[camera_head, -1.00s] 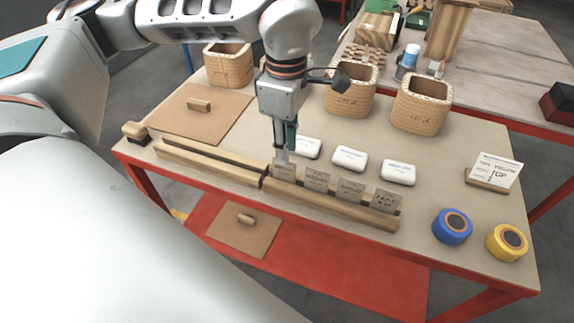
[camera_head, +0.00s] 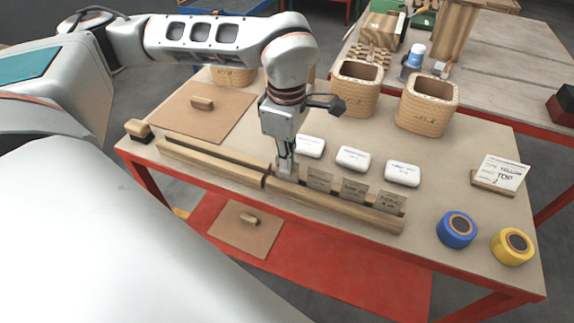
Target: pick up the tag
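Several brown tags stand upright in a row in a slotted wooden rail (camera_head: 335,206) along the table's front. The leftmost tag (camera_head: 289,171) is mostly hidden behind my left gripper (camera_head: 286,172). The others are a second tag (camera_head: 319,181), a third tag (camera_head: 354,190) and a fourth tag (camera_head: 390,201), with dark writing. My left gripper points down, its fingertips at the leftmost tag. The fingers look close together, but I cannot tell whether they are shut on it. My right gripper is not in view.
White labelled blocks (camera_head: 353,158) lie just behind the tags. A blue tape roll (camera_head: 457,229), a yellow tape roll (camera_head: 512,246) and a sign card (camera_head: 500,172) are at the right. A brown board (camera_head: 203,111) lies at the left.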

